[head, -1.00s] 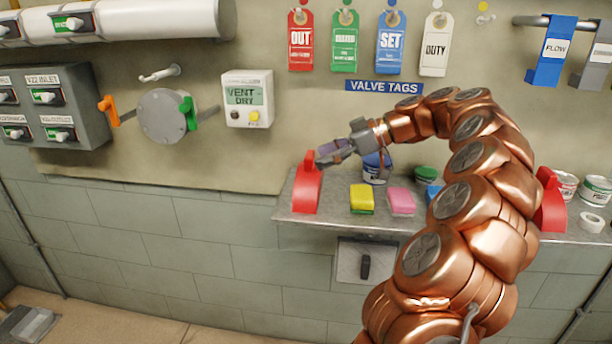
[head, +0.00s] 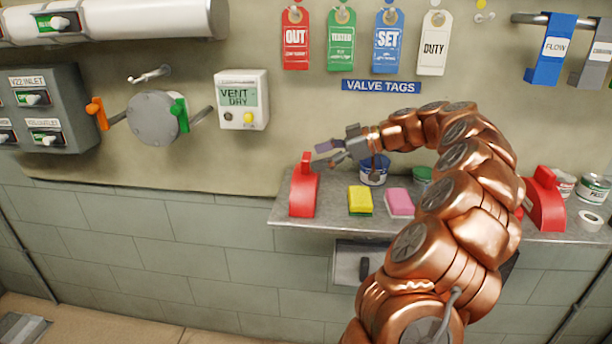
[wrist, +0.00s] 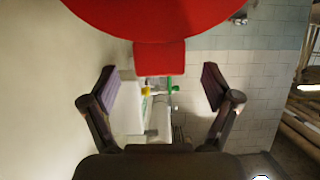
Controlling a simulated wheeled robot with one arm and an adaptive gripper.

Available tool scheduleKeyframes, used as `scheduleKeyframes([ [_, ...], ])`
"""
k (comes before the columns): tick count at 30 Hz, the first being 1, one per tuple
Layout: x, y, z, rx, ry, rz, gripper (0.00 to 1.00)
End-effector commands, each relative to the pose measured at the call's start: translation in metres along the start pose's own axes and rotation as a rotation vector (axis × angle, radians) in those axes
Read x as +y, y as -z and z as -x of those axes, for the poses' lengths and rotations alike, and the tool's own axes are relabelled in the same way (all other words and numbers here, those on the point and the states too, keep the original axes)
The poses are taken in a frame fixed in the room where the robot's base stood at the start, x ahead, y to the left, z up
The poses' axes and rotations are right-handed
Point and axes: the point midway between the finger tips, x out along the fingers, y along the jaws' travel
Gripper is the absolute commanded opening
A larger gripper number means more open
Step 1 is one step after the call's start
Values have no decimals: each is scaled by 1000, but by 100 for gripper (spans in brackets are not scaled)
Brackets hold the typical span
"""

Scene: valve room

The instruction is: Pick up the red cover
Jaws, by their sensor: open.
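A red cover (head: 303,192) stands upright at the left end of the grey wall shelf, with a narrow raised tab on top. A second, similar red cover (head: 545,204) stands farther right, partly hidden by my arm. My gripper (head: 328,155) is open and empty, just right of the left cover's tab and about level with its top. In the wrist view, a red cover (wrist: 160,58) fills the top middle, its tab reaching down toward the space between the open fingers (wrist: 158,88). No finger visibly touches it.
The shelf (head: 330,212) also holds a yellow sponge (head: 360,200), a pink sponge (head: 399,203), a blue can (head: 373,174) behind my gripper, and cans and a tape roll (head: 590,220) at right. Valve tags (head: 341,42) hang above. A grey box (head: 352,262) sits below.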

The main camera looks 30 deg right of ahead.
Motion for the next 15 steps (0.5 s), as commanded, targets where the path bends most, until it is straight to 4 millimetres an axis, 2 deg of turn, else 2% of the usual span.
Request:
scheduleKeyframes([
  [7, 0, 2, -31, -1, 4, 0, 88],
  [15, 0, 1, -36, -1, 2, 2, 88],
])
